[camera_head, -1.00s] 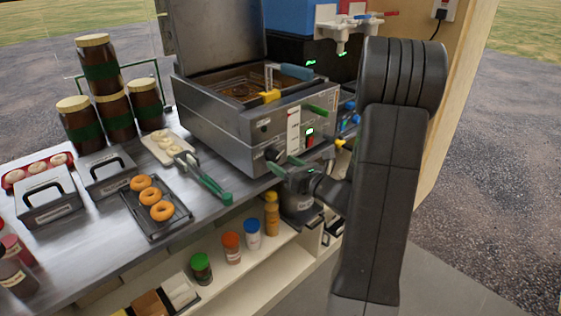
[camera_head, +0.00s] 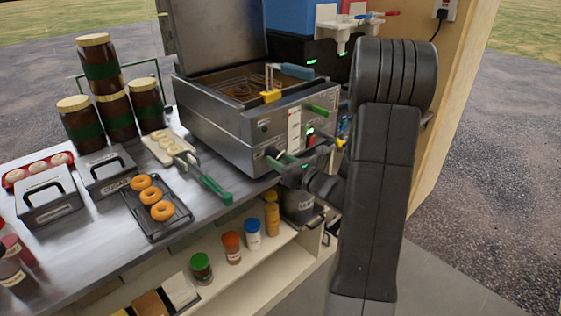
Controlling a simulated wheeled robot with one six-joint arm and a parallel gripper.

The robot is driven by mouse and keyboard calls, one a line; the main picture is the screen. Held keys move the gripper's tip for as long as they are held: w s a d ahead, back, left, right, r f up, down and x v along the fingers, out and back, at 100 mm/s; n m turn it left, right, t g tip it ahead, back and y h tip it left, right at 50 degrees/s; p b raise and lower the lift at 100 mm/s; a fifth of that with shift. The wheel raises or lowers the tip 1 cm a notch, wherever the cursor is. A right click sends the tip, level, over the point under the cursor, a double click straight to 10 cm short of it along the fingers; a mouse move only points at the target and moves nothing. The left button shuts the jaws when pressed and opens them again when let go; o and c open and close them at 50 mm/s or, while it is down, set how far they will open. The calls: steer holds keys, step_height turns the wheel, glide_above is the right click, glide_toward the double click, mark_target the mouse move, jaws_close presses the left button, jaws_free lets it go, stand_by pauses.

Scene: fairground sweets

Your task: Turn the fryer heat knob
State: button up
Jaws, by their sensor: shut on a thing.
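The steel fryer (camera_head: 222,130) stands on the counter with its lid raised and a basket (camera_head: 243,90) inside. My gripper (camera_head: 277,161) is at the lower front of this panel, below the label strip. It is shut on the heat knob, which the fingers and wrist mostly hide. How far the knob is turned cannot be seen.
My arm blocks the view right of the fryer. A green-handled scoop (camera_head: 213,188) and a tray with doughnuts (camera_head: 158,227) lie on the counter to the left.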

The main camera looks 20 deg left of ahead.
steer(key=shift+f, duration=0.1)
steer(key=shift+f+n+b, duration=0.15)
steer(key=shift+n+b, duration=0.65)
steer(key=shift+b, duration=0.3)
steer(key=n+b, duration=0.5)
steer(key=b, duration=0.3)
steer(key=shift+n, duration=0.4)
steer(key=shift+n+b, duration=0.6)
steer(key=shift+b, duration=0.25)
steer(key=shift+r, duration=0.25)
steer(key=o, duration=1)
